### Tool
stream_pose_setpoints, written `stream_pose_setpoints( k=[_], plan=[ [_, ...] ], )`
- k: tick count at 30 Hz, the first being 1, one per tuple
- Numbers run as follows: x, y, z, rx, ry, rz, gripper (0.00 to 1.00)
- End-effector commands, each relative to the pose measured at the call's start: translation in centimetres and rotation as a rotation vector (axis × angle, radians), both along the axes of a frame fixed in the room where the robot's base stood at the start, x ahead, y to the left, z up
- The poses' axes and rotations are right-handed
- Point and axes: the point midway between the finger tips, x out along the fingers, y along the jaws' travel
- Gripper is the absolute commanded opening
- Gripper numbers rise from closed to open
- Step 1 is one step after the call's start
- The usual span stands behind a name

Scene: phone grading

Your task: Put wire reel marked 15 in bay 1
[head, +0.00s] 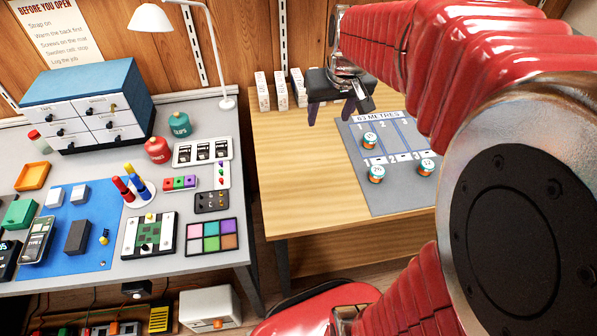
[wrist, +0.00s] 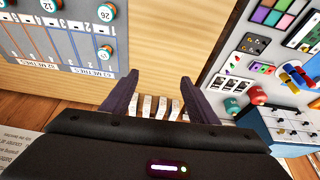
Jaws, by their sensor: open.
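The grey bay mat (head: 385,203) on the wooden table has numbered blue-edged lanes under a "63 METRES" header. Two similar reels stand in front of the lanes: one seemingly marked 26 (head: 377,174) below lane 1, and one seemingly marked 12 (head: 426,167) below lane 3. All three show at the wrist view's upper left. My gripper (head: 331,112) is open and empty, raised left of the mat. It also shows in the wrist view (wrist: 158,82).
Several small white boxes (head: 262,92) stand at the table's back. The left half of the wooden table (head: 290,180) is clear. A grey bench (head: 190,275) on the left holds a lamp, a drawer cabinet (head: 75,115), trays and parts.

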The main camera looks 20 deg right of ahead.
Motion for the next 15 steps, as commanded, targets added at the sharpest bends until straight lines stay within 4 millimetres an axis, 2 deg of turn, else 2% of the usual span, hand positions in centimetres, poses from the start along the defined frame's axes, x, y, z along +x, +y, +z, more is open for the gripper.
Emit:
stream_pose_setpoints(
  k=[1, 6, 15],
  plan=[
    [-0.8, 1.2, 0.6, -0.002, -0.011, 0.014, 0.54],
    [-3.7, 4.7, 1.8, -0.006, -0.032, 0.054, 0.54],
    [-9.3, 9.8, 2.6, -0.007, -0.074, 0.124, 0.54]
  ],
)
